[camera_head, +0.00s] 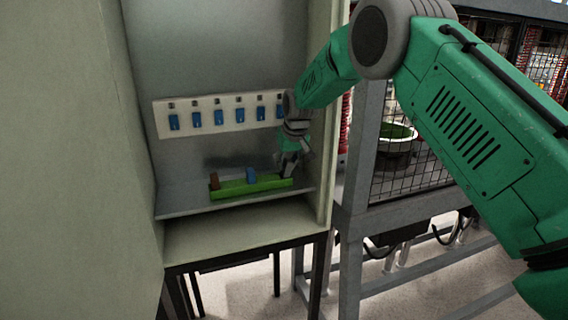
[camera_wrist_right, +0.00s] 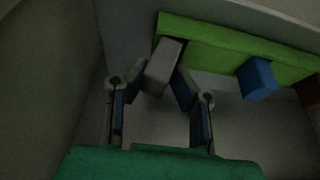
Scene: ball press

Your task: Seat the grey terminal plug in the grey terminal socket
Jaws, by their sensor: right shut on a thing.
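The grey terminal plug (camera_wrist_right: 163,62) is a plain grey block at the left end of the green holder (camera_wrist_right: 214,42) in the right wrist view. My right gripper (camera_wrist_right: 160,84) is shut on it, one finger on each side. In the head view my right gripper (camera_head: 290,163) points down at the right end of the green holder (camera_head: 252,188), and its fingers mostly hide the plug. A pale panel (camera_head: 204,108) on the cabinet's back wall carries a row of blue terminals with small dark parts above. I cannot tell which part is the grey socket. My left gripper is out of view.
A blue plug (camera_head: 251,175) and a brown plug (camera_head: 214,181) stand in the holder, left of my right gripper. The holder sits on the cabinet shelf (camera_head: 185,203). The cabinet's side walls stand close on both sides. There is free space between holder and panel.

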